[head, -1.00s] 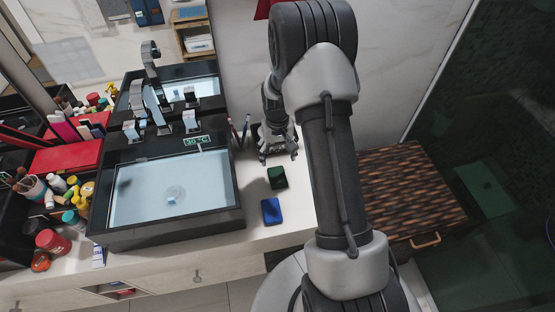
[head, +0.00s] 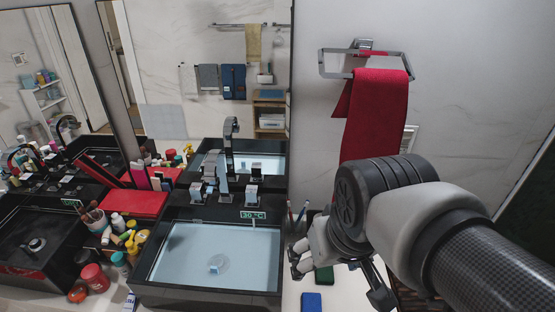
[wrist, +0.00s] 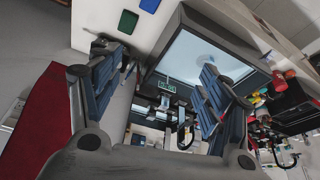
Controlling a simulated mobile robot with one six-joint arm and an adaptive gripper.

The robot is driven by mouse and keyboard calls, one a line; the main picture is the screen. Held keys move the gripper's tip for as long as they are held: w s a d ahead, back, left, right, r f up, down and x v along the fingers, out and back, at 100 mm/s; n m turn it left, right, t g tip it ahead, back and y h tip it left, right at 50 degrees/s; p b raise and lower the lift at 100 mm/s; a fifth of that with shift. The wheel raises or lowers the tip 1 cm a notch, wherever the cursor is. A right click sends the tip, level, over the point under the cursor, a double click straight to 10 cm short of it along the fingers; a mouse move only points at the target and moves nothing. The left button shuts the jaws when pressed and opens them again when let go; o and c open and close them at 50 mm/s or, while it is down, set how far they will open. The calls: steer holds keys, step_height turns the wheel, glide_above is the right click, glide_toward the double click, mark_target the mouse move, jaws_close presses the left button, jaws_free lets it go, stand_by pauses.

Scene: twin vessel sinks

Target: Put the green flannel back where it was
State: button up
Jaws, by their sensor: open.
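A small dark green item (head: 323,273) lies on the white counter just right of the sink. It also shows in the wrist view (wrist: 128,22); I cannot tell whether it is a folded flannel or a block. A similar blue item (head: 311,302) lies in front of it, also in the wrist view (wrist: 150,5). A red towel (head: 375,115) hangs over a chrome wall rail (head: 335,64). My gripper (head: 340,277) is open and empty, partly hidden by my arm. The wrist view shows its spread fingers (wrist: 160,88) with nothing between them and the green item beyond.
The filled sink (head: 210,255) and its tap stand left of my gripper. Pens in a holder (head: 298,215) stand by the wall. Bottles and jars (head: 118,240) crowd the counter between the sinks. The mirror reflects hanging yellow, grey and blue cloths.

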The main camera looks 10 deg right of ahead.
steer(key=shift+t, duration=0.3)
steer(key=s, duration=0.2)
steer(key=s+a, duration=0.1)
steer(key=s, duration=0.1)
steer(key=shift+s, duration=0.4)
steer(key=shift+f, duration=0.2)
stand_by(0.4)
